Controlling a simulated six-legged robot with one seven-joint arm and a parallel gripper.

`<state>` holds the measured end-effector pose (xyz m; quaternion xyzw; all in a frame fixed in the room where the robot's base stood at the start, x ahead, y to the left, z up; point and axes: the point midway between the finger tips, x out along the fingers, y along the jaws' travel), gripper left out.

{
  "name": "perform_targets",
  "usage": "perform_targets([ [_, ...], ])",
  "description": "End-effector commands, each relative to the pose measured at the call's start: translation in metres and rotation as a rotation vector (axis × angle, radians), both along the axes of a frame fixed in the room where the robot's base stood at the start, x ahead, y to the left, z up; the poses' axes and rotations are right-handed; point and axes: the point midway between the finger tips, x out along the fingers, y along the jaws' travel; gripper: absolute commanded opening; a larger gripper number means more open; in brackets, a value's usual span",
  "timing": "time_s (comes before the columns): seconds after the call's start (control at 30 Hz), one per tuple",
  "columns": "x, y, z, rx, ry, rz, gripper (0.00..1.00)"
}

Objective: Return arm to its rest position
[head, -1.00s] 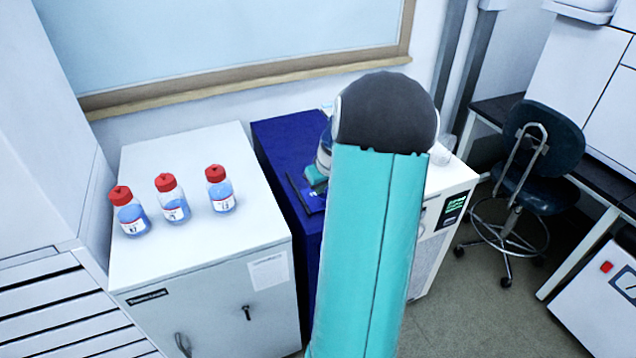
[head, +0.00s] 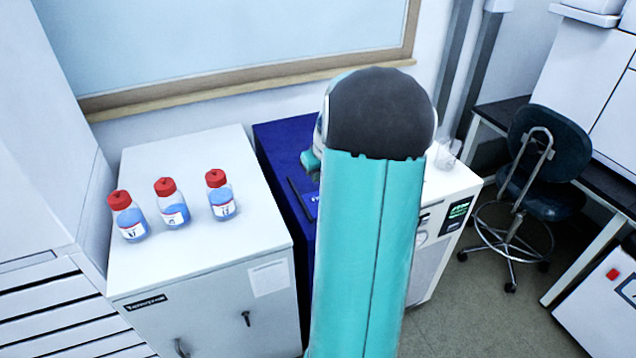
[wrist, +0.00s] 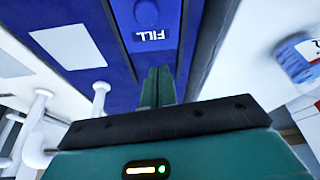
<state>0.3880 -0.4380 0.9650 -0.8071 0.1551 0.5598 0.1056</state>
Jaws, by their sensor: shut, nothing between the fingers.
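My gripper (wrist: 158,88) shows in the wrist view as two teal fingers pressed together, with nothing between them. It is in front of a dark blue surface with a "FILL" label. In the head view my teal arm with its dark rounded joint fills the middle and hides most of the gripper. The dark blue unit (head: 285,133) stands behind my arm, between the two cabinets.
Several red-capped bottles with blue liquid, one of them here (head: 221,195), stand on the white cabinet (head: 190,258) at left. A white instrument (head: 450,205) with a green display is right of my arm. A dark stool (head: 545,160) stands farther right, with clear floor before it.

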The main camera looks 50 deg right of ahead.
Motion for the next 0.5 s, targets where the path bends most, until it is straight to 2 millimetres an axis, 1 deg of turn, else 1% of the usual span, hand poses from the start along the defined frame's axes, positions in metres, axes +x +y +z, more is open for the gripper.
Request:
perform_targets([
  [0.03, -0.004, 0.001, 0.011, -0.003, -0.001, -0.001, 0.0],
  [0.1, -0.009, 0.004, 0.024, -0.003, -0.001, -0.001, 0.0],
  [0.23, -0.016, 0.008, 0.044, -0.002, -0.001, -0.001, 0.0],
  [0.37, -0.02, 0.01, 0.054, 0.0, 0.0, 0.001, 0.0],
  [0.5, -0.021, 0.01, 0.057, 0.0, 0.0, 0.001, 0.0],
])
